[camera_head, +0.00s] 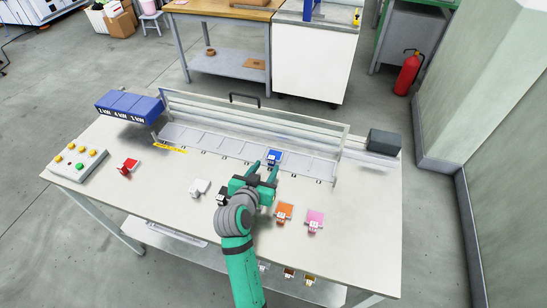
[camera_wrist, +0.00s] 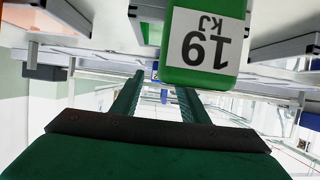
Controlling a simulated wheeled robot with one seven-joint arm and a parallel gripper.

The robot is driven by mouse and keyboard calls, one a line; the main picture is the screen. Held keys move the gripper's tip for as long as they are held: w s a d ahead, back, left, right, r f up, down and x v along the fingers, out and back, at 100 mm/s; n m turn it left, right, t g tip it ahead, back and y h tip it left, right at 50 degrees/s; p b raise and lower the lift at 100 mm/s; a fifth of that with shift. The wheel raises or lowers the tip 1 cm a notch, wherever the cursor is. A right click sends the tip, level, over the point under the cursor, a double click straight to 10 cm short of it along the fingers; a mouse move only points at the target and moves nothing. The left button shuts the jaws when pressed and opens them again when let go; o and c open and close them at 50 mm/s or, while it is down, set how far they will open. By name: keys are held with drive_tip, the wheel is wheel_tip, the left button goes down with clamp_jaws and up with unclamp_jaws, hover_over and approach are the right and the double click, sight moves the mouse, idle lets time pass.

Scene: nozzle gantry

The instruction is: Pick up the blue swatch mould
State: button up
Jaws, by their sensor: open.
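The blue swatch mould (camera_head: 273,157) shows a white label and sits at the front edge of the long clear-fronted gantry tray, in the head view. My gripper (camera_head: 264,167) is open, with its two teal fingers pointing toward the tray. The right fingertip appears close to the blue mould; I cannot tell whether they touch. In the wrist view the open fingers (camera_wrist: 160,85) reach away with nothing clearly held between them. A green block (camera_wrist: 203,45) labelled "19 KJ" upside down hangs large at the top there.
The tabletop holds a red mould (camera_head: 128,167), a white one (camera_head: 199,187), an orange one (camera_head: 283,213) and a pink one (camera_head: 314,221). A button box (camera_head: 77,162), a blue labelled box (camera_head: 130,105) and a grey block (camera_head: 384,142) stand near the edges.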

sight(271, 162)
drive_tip(key=shift+x, duration=1.65)
drive_tip(key=shift+d, duration=0.15)
clamp_jaws()
drive_tip(key=shift+r, duration=0.15)
